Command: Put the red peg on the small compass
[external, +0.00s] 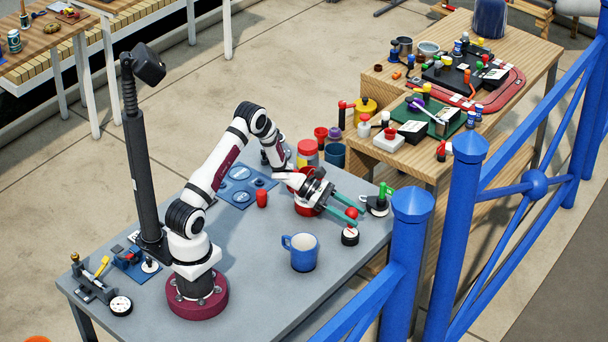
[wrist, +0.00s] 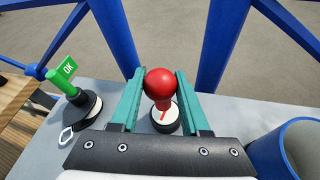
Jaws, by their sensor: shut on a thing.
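The red peg (external: 351,213) has a round ball head. My gripper (external: 358,217) is shut on it, with the teal fingers on either side, and the ball (wrist: 160,82) shows between the fingers in the wrist view. The small compass (external: 350,237) is a round black-sided disc with a white face, on the grey table near its right edge. In the wrist view the compass (wrist: 165,122) shows just below the peg and partly behind it. The peg looks upright and over the compass; I cannot tell whether they touch.
A black-based piece with a green OK flag (external: 386,192) stands close to the right of my gripper. A blue-and-white mug (external: 303,252) stands in front. A red container (external: 306,208) is under my wrist. Blue railing (external: 412,240) rises beyond the table edge.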

